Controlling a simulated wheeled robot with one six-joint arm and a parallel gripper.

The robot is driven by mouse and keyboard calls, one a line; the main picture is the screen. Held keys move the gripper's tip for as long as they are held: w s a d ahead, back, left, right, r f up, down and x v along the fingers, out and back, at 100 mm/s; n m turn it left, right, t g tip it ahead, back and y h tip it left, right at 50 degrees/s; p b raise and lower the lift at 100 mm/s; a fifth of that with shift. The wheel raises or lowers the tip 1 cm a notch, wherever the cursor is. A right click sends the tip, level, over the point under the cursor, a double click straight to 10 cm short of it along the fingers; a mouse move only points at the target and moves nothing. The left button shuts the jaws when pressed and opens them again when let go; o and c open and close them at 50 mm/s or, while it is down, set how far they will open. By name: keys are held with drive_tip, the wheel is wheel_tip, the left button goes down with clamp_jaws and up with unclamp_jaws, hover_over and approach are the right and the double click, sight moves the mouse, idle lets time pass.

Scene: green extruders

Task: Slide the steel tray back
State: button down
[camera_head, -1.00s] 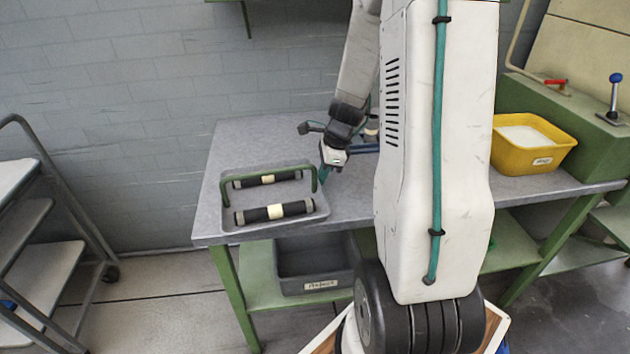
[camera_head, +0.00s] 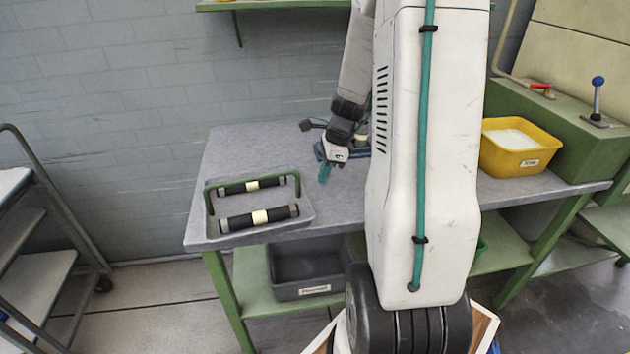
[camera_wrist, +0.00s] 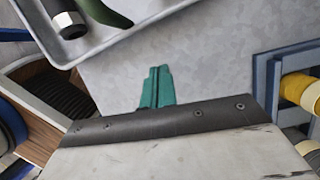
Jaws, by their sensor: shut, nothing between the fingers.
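The steel tray (camera_head: 309,213) is shallow and grey, with a green hoop handle (camera_head: 213,200). It lies on the front left part of the grey bench top and holds two black rollers with cream middle bands (camera_head: 252,184). My gripper (camera_head: 325,173) is to the right of the tray's back right corner, apart from it. Its teal fingers (camera_wrist: 157,87) are shut and empty in the wrist view. There the tray's rim (camera_wrist: 130,35) crosses the upper left, with bare bench between it and the fingers.
A blue rack (camera_wrist: 262,85) with a yellow-banded roll stands right of my fingers in the wrist view. A yellow bin (camera_head: 520,148) sits on the bench at right. A grey bin (camera_head: 305,270) is on the shelf below. The bench behind the tray is clear.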

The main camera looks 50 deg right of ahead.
drive_tip(key=v, duration=0.7)
wheel_tip(320, 180, up, 4)
drive_tip(key=n, duration=0.6)
hover_over(277, 174)
drive_tip(key=shift+r+g, duration=0.2)
drive_tip(key=shift+g, duration=0.2)
drive_tip(key=a+r+n+g+h, duration=0.1)
drive_tip(key=a+r+n+h, duration=0.15)
drive_tip(key=a+n, duration=0.7)
drive_tip(key=f+n, duration=0.1)
drive_tip(key=f, duration=0.2)
drive_tip(key=s+d+f+n, duration=0.1)
drive_tip(key=f+n, duration=0.1)
drive_tip(key=f, duration=0.1)
drive_tip(key=s+f+n, duration=0.1)
drive_tip(key=f, duration=0.3)
drive_tip(key=shift+d+n, duration=0.15)
drive_tip(key=shift+n, duration=0.2)
drive_tip(key=shift+w+d+r, duration=0.1)
drive_tip(key=shift+w+d, duration=0.25)
drive_tip(key=shift+w, duration=0.3)
drive_tip(key=shift+w+d+r, duration=0.1)
drive_tip(key=shift+w+d, duration=0.25)
drive_tip(key=shift+w, duration=0.25)
drive_tip(key=shift+w+d, duration=0.25)
drive_tip(key=shift+w, duration=0.25)
